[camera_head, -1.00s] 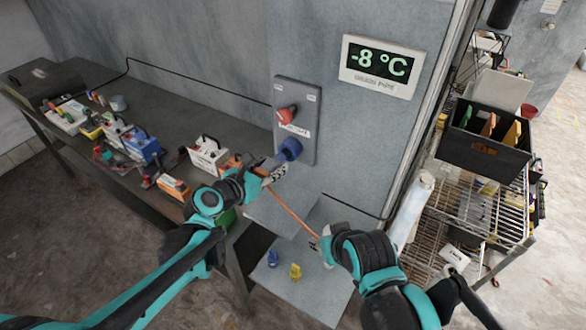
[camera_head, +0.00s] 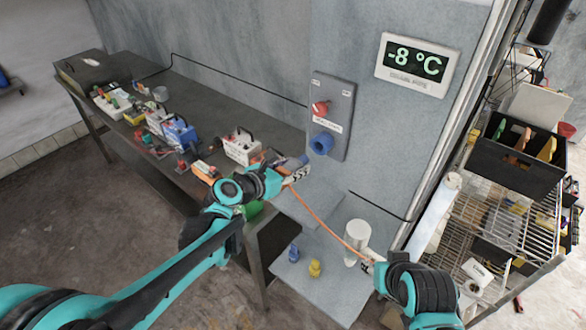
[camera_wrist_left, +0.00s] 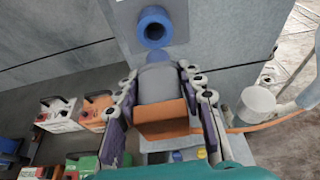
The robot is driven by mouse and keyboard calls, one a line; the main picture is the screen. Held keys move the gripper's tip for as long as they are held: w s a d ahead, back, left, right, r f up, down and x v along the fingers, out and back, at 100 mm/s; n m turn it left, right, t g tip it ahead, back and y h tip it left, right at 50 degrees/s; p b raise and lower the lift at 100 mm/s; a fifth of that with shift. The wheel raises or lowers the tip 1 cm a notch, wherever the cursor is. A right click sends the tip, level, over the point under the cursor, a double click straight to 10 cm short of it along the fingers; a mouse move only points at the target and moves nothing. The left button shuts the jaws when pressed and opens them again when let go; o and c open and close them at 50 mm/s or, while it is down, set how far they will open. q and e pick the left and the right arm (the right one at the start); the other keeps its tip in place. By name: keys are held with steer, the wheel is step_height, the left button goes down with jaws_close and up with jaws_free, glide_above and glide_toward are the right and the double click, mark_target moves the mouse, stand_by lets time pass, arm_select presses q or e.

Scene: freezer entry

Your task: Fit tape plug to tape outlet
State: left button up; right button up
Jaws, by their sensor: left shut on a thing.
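The blue outlet (camera_head: 322,144) is on a grey wall panel below a red switch; its open round mouth also shows in the left wrist view (camera_wrist_left: 155,27). My left gripper (camera_head: 295,174) is shut on the plug, which has a grey round front (camera_wrist_left: 157,82) and an orange rear block (camera_wrist_left: 162,120). The plug points at the outlet from just below in the left wrist view, apart from it. An orange cable (camera_head: 325,224) runs from the plug to my right gripper (camera_head: 371,264), which appears closed on it; its fingertips are small in the picture.
A long dark bench (camera_head: 205,115) at left holds several boxes and tools. A blue piece (camera_head: 293,253), a yellow piece (camera_head: 315,268) and a white cylinder (camera_head: 357,240) stand on the low grey shelf. A wire rack (camera_head: 490,225) stands at right.

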mark_target(286, 168)
arm_select(q)
steer(key=shift+w+d+b, duration=0.2)
steer(key=shift+w+d, duration=0.55)
steer(key=shift+w, duration=0.3)
steer(key=shift+w+d+b, duration=0.15)
steer(key=shift+w+d, duration=0.6)
steer(key=shift+w, duration=0.3)
steer(key=shift+w+d, duration=0.9)
steer(key=shift+w, duration=0.3)
steer(key=o, duration=1.4)
steer(key=v, duration=1.2)
